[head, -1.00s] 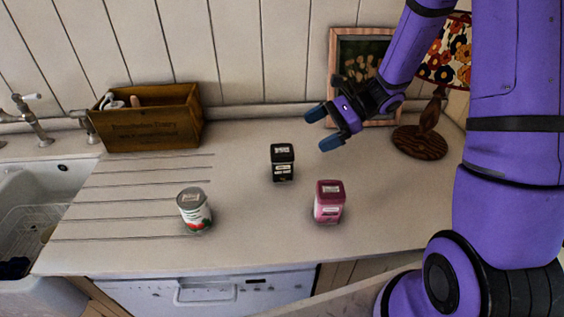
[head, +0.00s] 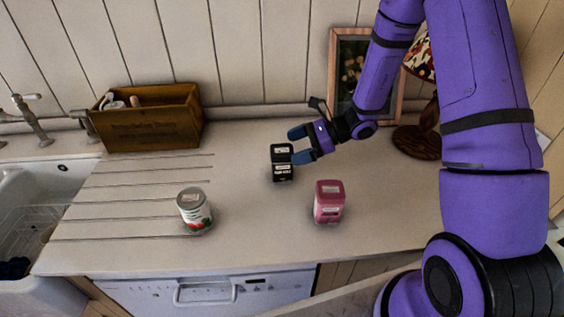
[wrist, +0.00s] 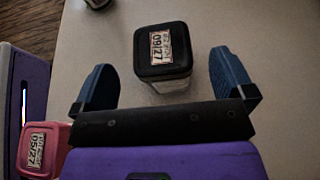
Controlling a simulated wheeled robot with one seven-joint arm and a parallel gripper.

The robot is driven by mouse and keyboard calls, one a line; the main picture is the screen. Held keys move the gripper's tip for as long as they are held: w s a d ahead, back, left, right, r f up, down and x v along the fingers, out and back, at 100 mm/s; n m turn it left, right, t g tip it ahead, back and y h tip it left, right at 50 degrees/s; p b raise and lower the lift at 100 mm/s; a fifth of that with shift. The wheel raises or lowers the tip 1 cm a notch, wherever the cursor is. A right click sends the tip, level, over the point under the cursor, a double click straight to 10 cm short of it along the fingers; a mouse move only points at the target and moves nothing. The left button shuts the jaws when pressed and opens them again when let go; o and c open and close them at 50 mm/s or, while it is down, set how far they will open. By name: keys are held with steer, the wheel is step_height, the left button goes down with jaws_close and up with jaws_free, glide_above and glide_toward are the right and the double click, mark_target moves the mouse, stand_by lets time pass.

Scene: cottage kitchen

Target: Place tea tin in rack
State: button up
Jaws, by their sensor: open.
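A black tin (head: 282,164) with a pale label stands upright at the middle of the counter. A pink tin (head: 329,203) stands upright nearer the front edge. The lettering is too small to tell which one is the tea tin. My gripper (head: 300,144) is open and empty, just right of the black tin's top. In the wrist view the black tin (wrist: 162,50) lies between and slightly beyond the two blue fingers, with gaps on both sides. The pink tin (wrist: 38,148) shows at lower left there. A wire rack (head: 22,232) is partly visible in the sink.
A metal can (head: 194,211) with a red and green label stands at the left on the grooved drainer. A wooden box (head: 150,124) sits at the back left. A picture frame (head: 337,70) and a lamp (head: 415,141) stand behind my arm. The counter between box and can is clear.

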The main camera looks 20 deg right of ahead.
mark_target(284, 150)
steer(key=shift+x, duration=2.25)
steer(key=shift+w, duration=0.1)
steer(key=shift+r, duration=0.1)
steer(key=c, duration=1.2)
